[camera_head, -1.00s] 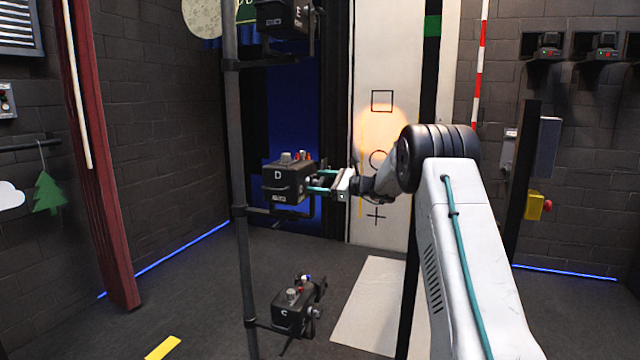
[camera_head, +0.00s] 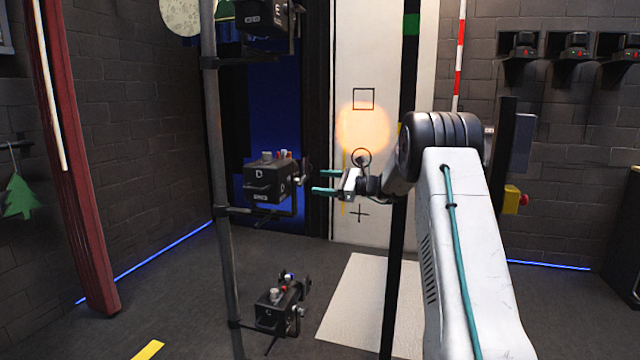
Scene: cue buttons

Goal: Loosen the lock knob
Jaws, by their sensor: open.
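A black box lamp marked D (camera_head: 268,182) hangs on a yoke from the dark upright pole (camera_head: 219,150). A dark knob (camera_head: 305,171) sticks out on its right side; I take it for the lock knob, but its turn cannot be read. My gripper (camera_head: 317,182) is open, with its two teal fingers pointing left toward that side. The fingertips appear just right of the knob, with nothing between them. Depth between fingers and knob is hard to judge.
Another black lamp unit (camera_head: 283,303) hangs lower on the same pole, and one (camera_head: 262,15) hangs above. A white panel (camera_head: 385,75) with printed shapes and an orange light spot (camera_head: 363,130) stands behind. A black post (camera_head: 407,80) stands close to my arm.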

